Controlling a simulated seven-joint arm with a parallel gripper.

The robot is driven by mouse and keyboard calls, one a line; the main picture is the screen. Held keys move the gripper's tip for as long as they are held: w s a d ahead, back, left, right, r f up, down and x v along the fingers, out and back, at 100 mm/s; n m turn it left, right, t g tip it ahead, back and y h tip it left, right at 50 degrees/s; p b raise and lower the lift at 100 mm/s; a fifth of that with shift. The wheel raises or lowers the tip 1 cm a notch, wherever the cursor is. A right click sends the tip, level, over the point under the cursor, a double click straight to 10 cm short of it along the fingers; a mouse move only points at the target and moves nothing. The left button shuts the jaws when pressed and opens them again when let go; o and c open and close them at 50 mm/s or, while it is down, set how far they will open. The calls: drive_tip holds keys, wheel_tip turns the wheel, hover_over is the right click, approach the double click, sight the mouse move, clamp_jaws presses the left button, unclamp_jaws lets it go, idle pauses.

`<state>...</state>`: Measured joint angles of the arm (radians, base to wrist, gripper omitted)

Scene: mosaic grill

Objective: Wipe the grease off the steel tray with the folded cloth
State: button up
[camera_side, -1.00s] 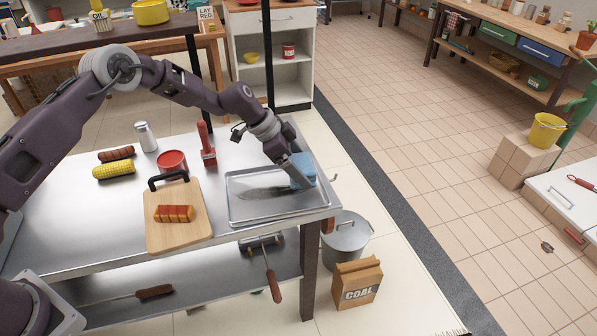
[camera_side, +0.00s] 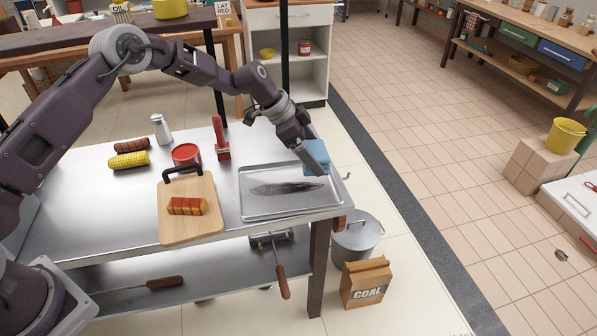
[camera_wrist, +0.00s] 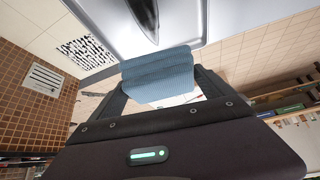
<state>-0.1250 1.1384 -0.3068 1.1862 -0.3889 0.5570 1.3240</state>
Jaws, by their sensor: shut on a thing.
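The folded blue cloth (camera_side: 317,154) is at the back right corner of the steel tray (camera_side: 248,209). My gripper (camera_side: 313,161) is shut on it, reaching down from the upper left. In the wrist view the cloth (camera_wrist: 158,82) spans between the fingers of my gripper (camera_wrist: 158,72). The cloth looks raised over the tray's right rim; I cannot tell whether it touches the tray. A dark grease smear (camera_side: 285,189) runs across the middle of the tray, clear of the cloth. One end of the smear (camera_wrist: 150,14) shows in the wrist view beyond the cloth.
Left of the tray, a cutting board (camera_side: 178,224) holds a skewer of food (camera_side: 187,206). A red tin (camera_side: 187,155), shaker (camera_side: 161,129), corn (camera_side: 129,161) and sausage (camera_side: 132,145) are farther left. The table ends right of the tray.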

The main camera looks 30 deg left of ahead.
drive_tip(key=shift+w+a, duration=0.1)
drive_tip(key=shift+a, duration=0.25)
drive_tip(key=shift+f, duration=3.45)
drive_tip(key=shift+s+a+f, duration=0.35)
drive_tip(key=shift+a+f, duration=0.05)
drive_tip(key=shift+f, duration=0.25)
drive_tip(key=shift+c, duration=0.7)
drive_tip(key=shift+s+a, duration=2)
drive_tip(key=shift+a, duration=0.3)
drive_tip(key=shift+s+a, duration=1.95)
drive_tip(key=shift+a, duration=0.3)
drive_tip(key=shift+w+d, duration=1.45)
drive_tip(key=shift+d, duration=0.25)
drive_tip(key=shift+w+d, duration=1.4)
drive_tip(key=shift+d, duration=0.25)
drive_tip(key=shift+w+d, duration=1.45)
drive_tip(key=shift+d, duration=0.25)
drive_tip(key=shift+r, duration=4.15)
